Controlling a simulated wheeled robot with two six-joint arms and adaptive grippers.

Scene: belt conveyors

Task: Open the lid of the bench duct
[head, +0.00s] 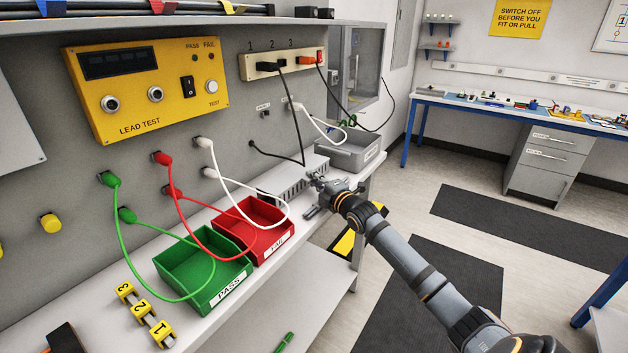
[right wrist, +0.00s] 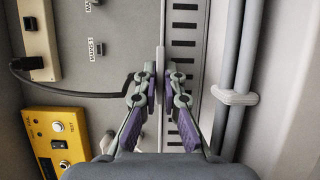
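The bench duct (head: 291,184) is a pale grey box with dark slots in its side, at the right end of the bench by the wall panel. Its slotted side (right wrist: 183,70) also shows in the right wrist view. My right gripper (head: 317,181) is at the duct's right end in the head view. In the right wrist view, the fingers (right wrist: 160,85) are close together on both sides of a thin pale upright piece, which looks like part of the lid. The lid looks closed, though the gripper hides part of it. My left gripper is not in view.
A red bin (head: 280,243) and a green bin (head: 178,296) stand left of the duct, with looped leads above them. A grey tray (head: 367,158) stands beyond the duct. A black cable (head: 294,118) hangs down close behind the duct.

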